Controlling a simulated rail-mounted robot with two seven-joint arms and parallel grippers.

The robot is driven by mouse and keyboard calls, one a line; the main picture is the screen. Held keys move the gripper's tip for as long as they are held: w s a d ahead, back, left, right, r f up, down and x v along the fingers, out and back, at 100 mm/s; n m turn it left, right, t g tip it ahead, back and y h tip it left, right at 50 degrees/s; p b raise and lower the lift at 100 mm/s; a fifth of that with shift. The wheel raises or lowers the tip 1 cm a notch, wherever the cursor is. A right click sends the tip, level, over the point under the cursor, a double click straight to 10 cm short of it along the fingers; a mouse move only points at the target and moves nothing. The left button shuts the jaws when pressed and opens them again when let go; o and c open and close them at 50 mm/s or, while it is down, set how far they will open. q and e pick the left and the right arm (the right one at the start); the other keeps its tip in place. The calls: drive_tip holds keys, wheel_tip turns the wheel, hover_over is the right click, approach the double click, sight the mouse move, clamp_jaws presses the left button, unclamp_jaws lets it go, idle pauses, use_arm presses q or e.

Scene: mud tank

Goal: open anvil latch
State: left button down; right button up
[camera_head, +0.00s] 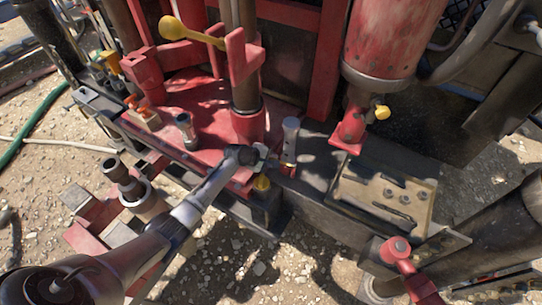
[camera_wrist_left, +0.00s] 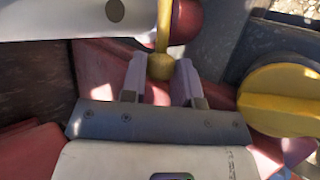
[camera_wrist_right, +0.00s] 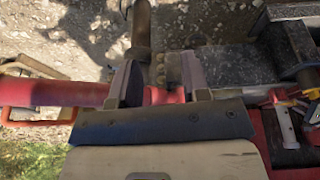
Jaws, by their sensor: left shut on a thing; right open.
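My left gripper (camera_head: 260,160) reaches in from the lower left to the front edge of the red machine deck. In the left wrist view my left gripper (camera_wrist_left: 160,75) is shut on a small round yellow knob (camera_wrist_left: 160,67) on a thin yellow stem. The stem runs up towards a red rounded part. I cannot tell for certain which part is the anvil latch. My right gripper (camera_wrist_right: 160,75) shows in the right wrist view, open, with a red bar (camera_wrist_right: 75,93) running across behind its fingers. I cannot make out my right gripper in the head view.
A large yellow cap (camera_wrist_left: 280,95) sits right of my left fingers. A grey upright cylinder (camera_head: 290,140) stands close by my left gripper. A yellow ball-ended lever (camera_head: 190,33) is at the back left. A big red cylinder (camera_head: 385,40) hangs at the right. Gravel lies in front.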

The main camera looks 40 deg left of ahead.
use_arm(q)
drive_tip(key=c, duration=1.1)
unclamp_jaws()
drive_tip(key=shift+c, duration=0.2)
drive_tip(key=shift+r, duration=0.1)
drive_tip(key=shift+s+r, duration=0.2)
drive_tip(key=shift+s, duration=0.05)
drive_tip(key=p+v, duration=0.3)
drive_tip(key=v, duration=1)
drive_tip(key=shift+p, duration=0.3)
